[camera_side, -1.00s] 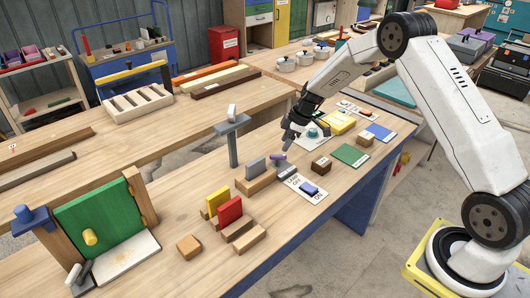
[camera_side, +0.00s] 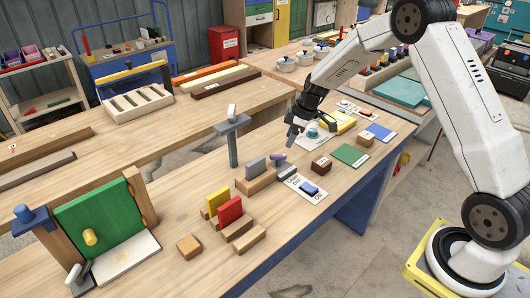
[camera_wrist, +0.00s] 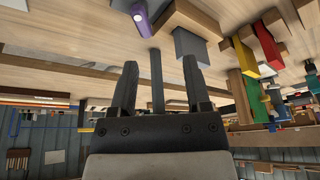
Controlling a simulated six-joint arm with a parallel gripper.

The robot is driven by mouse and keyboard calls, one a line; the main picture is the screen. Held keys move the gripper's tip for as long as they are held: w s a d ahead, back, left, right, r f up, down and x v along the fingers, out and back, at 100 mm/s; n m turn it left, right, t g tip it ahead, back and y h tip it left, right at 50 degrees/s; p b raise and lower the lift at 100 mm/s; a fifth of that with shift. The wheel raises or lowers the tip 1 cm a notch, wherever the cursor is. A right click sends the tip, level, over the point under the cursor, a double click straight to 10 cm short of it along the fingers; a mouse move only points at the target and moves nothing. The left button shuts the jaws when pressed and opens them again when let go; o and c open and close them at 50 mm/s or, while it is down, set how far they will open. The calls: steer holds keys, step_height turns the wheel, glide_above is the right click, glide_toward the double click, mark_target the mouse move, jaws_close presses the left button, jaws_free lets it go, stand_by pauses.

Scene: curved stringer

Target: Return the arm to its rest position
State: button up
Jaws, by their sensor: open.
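My gripper (camera_side: 293,137) is above the front bench in the side view, near the turquoise round piece and behind the purple-topped piece (camera_side: 277,157). Its two fingers are apart in the wrist view (camera_wrist: 158,80), with nothing held between them. A grey post shows beyond the gap between the fingers. The purple piece (camera_wrist: 152,16) and a grey block (camera_wrist: 189,46) also appear beyond the fingertips. My arm reaches in from the right, bent at a high elbow.
The grey T-shaped post (camera_side: 233,148) stands upright left of my gripper. A yellow block (camera_side: 217,202), a red block (camera_side: 230,210) and a green panel (camera_side: 95,221) stand farther left.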

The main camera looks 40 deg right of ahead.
steer(key=s+a+r+m+h, duration=0.1)
steer(key=s+a+m, duration=0.3)
steer(key=s, duration=0.8)
steer(key=s+a+r+m+h, duration=0.1)
steer(key=s+a+r+m, duration=0.3)
steer(key=s, duration=0.7)
steer(key=shift+s+a+r+h, duration=0.2)
steer(key=shift+s+a+h, duration=0.2)
steer(key=shift+a, duration=0.8)
